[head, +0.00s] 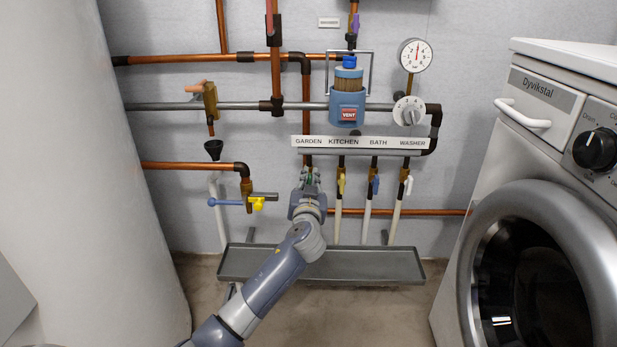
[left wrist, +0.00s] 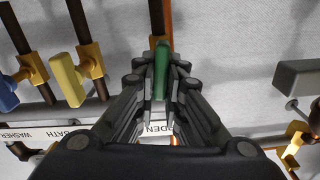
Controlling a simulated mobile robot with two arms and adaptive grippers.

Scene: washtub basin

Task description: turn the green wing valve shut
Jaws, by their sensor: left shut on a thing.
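The green wing valve (left wrist: 161,72) is on the first drop pipe, under the GARDEN label (head: 309,142). In the left wrist view its green wing lies between my left gripper's fingers (left wrist: 162,84), roughly in line with the pipe behind it. My left gripper (head: 309,181) is shut on the wing, its arm reaching up from the bottom. In the head view the gripper hides most of the valve. My right gripper is not in view.
Yellow (head: 341,184), blue (head: 376,184) and white (head: 408,186) valves stand close to the right. A blue-and-yellow-handled tap (head: 248,200) is at left. A grey trough (head: 340,266) lies below. A washing machine (head: 545,200) stands at right.

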